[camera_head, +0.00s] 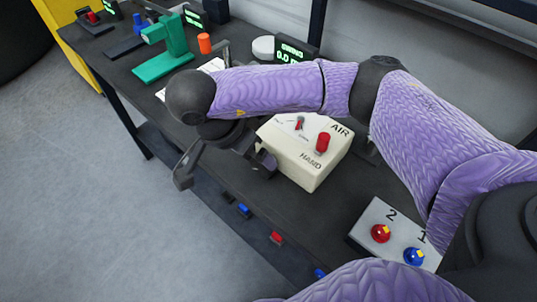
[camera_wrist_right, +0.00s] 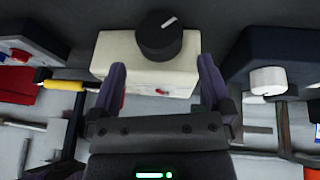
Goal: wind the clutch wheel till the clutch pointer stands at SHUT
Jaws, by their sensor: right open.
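My right gripper (camera_head: 224,172) is open and empty at the box's left, over the bench's front edge. In the right wrist view, a cream box (camera_wrist_right: 140,58) with a round black knob (camera_wrist_right: 158,36) with a white mark lies beyond my open fingers (camera_wrist_right: 162,78), apart from them. I cannot tell which part is the clutch wheel.
A panel (camera_head: 398,228) with a red button 2 and blue button 1 is at the right. In the wrist view, a dark box with a white knob (camera_wrist_right: 268,80) flanks the cream box.

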